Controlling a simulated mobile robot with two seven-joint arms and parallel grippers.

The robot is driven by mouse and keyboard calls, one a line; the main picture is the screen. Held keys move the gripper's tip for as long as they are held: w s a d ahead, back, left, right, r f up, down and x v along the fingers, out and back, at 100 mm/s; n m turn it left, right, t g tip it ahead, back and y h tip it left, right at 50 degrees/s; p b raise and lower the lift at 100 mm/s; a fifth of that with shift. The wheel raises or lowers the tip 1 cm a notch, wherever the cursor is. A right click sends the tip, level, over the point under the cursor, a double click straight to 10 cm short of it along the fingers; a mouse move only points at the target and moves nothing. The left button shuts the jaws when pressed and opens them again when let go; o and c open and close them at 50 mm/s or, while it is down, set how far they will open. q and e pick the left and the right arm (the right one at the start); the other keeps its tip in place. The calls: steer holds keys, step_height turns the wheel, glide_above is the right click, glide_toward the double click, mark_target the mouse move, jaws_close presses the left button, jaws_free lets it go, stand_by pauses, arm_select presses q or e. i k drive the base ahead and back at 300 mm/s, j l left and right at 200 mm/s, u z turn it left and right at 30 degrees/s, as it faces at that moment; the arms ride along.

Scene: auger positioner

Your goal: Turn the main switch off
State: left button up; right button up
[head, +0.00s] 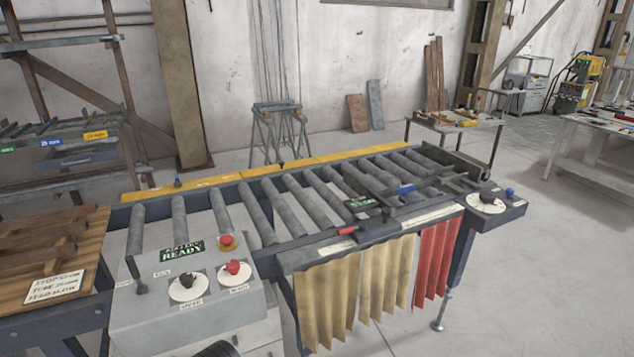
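A grey control box (150,322) stands at the front left end of the roller table. On its sloped top are a red knob (233,267) on a white disc and a black knob (186,281) on another white disc. Small labels sit below both knobs; they are too small to read surely, so I cannot tell for certain which is the main switch or how it is set. A green sign (182,250) reads "READY". Neither of my grippers is visible.
The roller table (262,212) runs back right from the box. A small lever (140,280) rises at the box's left. A wooden bench (90,240) with a note is at left. Yellow and red strip curtains (385,275) hang in front. A black knob (488,197) sits at the far right.

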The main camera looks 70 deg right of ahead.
mark_target(232, 265)
steer(key=z, duration=1.35)
steer(key=l+z, duration=0.15)
steer(key=z, duration=0.3)
steer(key=l+z, duration=0.1)
steer(key=z, duration=0.3)
steer(key=l+z, duration=0.15)
steer(key=z, duration=0.3)
steer(key=i+l, duration=0.15)
steer(key=l, duration=0.25)
steer(key=i+l, duration=0.1)
steer(key=l, duration=0.25)
steer(key=i+l+u, duration=0.1)
steer(key=l, duration=0.3)
steer(key=u, duration=1.75)
steer(key=i+l, duration=0.05)
